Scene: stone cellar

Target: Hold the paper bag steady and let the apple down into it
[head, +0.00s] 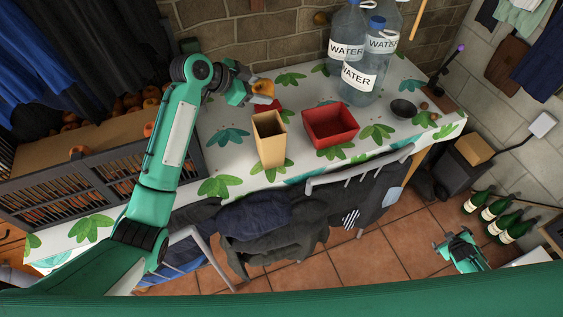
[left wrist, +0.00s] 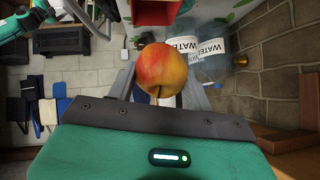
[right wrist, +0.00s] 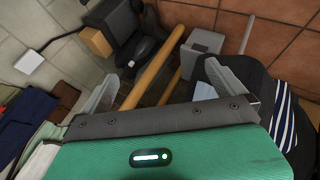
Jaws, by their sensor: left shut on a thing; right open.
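The tan paper bag (head: 270,146) stands upright and open-topped on the leaf-patterned table. My left gripper (head: 252,88) is shut on the red-and-yellow apple (head: 263,87). In the left wrist view the apple (left wrist: 161,67) sits between the two fingers. In the head view the apple shows just beyond the bag's open top, apart from it; its height above the table is hard to judge. My right gripper (head: 461,252) is off the table's right front side, away from the bag. In the right wrist view its fingers (right wrist: 163,88) are spread and empty.
A red box (head: 331,125) stands right of the bag. Several water bottles (head: 358,76) and a dark bowl (head: 403,109) are farther back. A chair with draped clothes (head: 290,214) is at the front edge. Green bottles (head: 492,212) stand on the floor at right.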

